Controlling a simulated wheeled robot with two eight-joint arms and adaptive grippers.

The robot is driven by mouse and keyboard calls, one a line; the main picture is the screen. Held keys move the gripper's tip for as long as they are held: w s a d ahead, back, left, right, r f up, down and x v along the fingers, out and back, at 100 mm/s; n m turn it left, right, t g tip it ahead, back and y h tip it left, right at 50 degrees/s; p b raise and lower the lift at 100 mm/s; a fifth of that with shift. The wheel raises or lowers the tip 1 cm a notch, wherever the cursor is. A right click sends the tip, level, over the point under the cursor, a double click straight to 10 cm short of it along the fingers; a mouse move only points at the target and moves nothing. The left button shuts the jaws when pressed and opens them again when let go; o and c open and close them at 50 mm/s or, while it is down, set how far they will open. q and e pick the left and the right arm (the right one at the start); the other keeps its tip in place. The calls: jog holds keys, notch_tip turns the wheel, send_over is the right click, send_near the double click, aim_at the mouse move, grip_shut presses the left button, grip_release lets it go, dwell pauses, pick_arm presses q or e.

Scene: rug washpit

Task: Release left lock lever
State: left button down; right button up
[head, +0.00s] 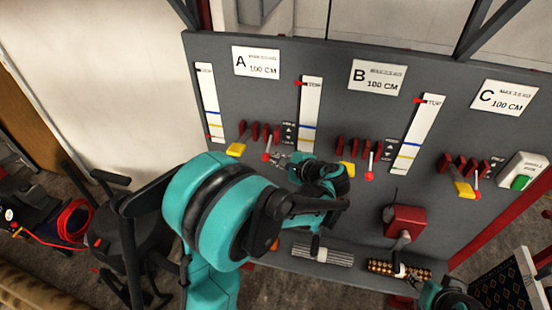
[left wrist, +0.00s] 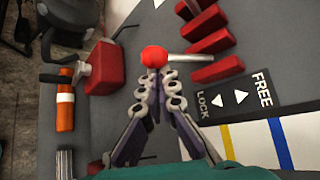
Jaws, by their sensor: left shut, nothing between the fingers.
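The left lock lever shows in the head view under sign A as a red ball knob (head: 266,157) on a short rod pointing down. In the left wrist view its red knob (left wrist: 154,56) and silver rod (left wrist: 189,61) lie just beyond my fingertips. The rod points toward the LOCK side of the LOCK/FREE label (left wrist: 235,97). My left gripper (head: 281,161) is shut and empty, its tips (left wrist: 157,76) right by the knob; whether they touch it I cannot tell. My right gripper (head: 416,281) is at the lower right, mostly hidden, near a crank.
Red posts (left wrist: 209,42) stand beside the lever, with a yellow piece (head: 237,149) next to them. Similar levers sit under B (head: 369,175) and C (head: 476,195). A red crank box (head: 404,220) projects below B. My left arm hides the panel's lower left.

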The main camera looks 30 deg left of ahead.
aim_at(267, 154)
pick_arm(q)
jog(key=shift+s+r, duration=0.1)
jog(key=shift+r, duration=0.1)
jog(key=r+m+g, duration=0.1)
jog(key=r+m+g+h+p, duration=0.1)
jog(key=r+g+h+p, duration=0.1)
jog(key=g, duration=0.1)
jog(key=shift+s+d+r+m, duration=0.1)
jog(key=shift+s+r+m, duration=0.2)
jog(key=shift+s+m, duration=0.1)
jog(key=shift+w+r, duration=0.15)
jog(key=shift+r, duration=0.45)
jog(key=shift+w+r, duration=0.15)
jog(key=shift+r, duration=0.55)
jog(key=shift+r, duration=0.1)
